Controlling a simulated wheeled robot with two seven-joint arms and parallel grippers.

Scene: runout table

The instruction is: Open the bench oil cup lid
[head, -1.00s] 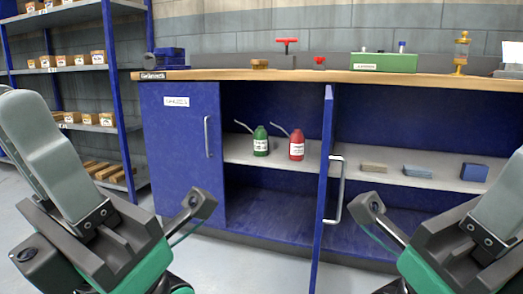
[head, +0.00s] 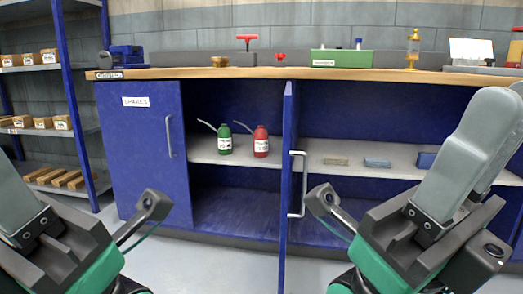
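A small round brass cup (head: 219,61) sits on the wooden bench top, left of centre, and looks closed. A taller brass oiler with a clear body (head: 412,48) stands farther right on the same top. I cannot tell for certain which of the two is the bench oil cup. My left gripper (head: 150,205) is at lower left, in front of the cabinet and well below the bench top. My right gripper (head: 322,200) is at lower centre right, near the open door's handle in the picture. Both are apart from the cups, and their finger openings are not clear.
The blue bench cabinet has an open door (head: 289,180) jutting toward me with a handle (head: 299,183). A green oil can (head: 225,145) and a red one (head: 261,147) stand on its shelf. A green block (head: 338,57) and red-handled tools (head: 247,39) stand on top.

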